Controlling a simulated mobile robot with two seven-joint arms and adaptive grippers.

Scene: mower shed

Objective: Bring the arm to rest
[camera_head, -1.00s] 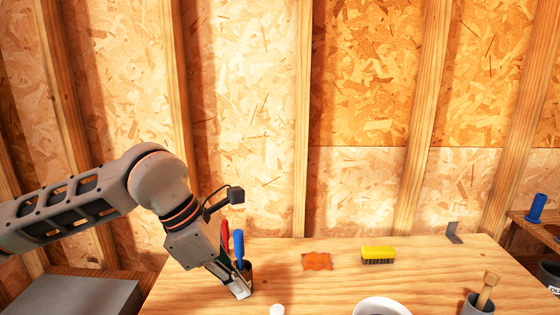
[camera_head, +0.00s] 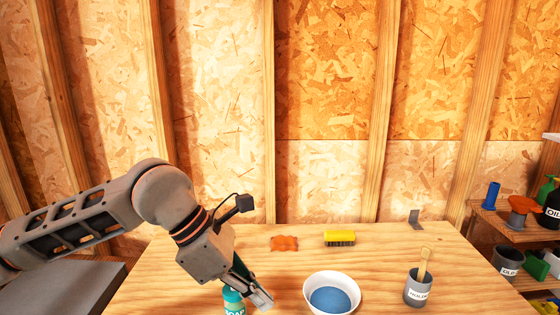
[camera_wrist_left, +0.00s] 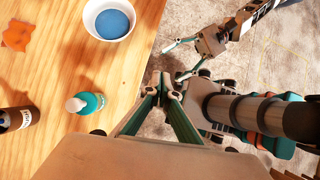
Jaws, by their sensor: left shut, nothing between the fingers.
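My left gripper (camera_head: 262,300) is low over the front of the wooden bench (camera_head: 180,270) in the head view, fingers together and empty. It is just right of a teal soap bottle (camera_head: 234,303), which it partly overlaps. In the left wrist view, its fingers (camera_wrist_left: 166,88) meet beyond the bench edge, over the floor, with the soap bottle (camera_wrist_left: 87,103) to their left, apart from them. My right gripper (camera_wrist_left: 172,62) shows in that view, its fingers spread and empty, clear of the bench; it is not in the head view.
A white bowl with blue inside (camera_head: 332,294), a grey pot with a wooden handle (camera_head: 418,290), a yellow brush (camera_head: 339,238) and an orange cloth (camera_head: 284,243) are on the bench. Shelves (camera_head: 510,230) stand right.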

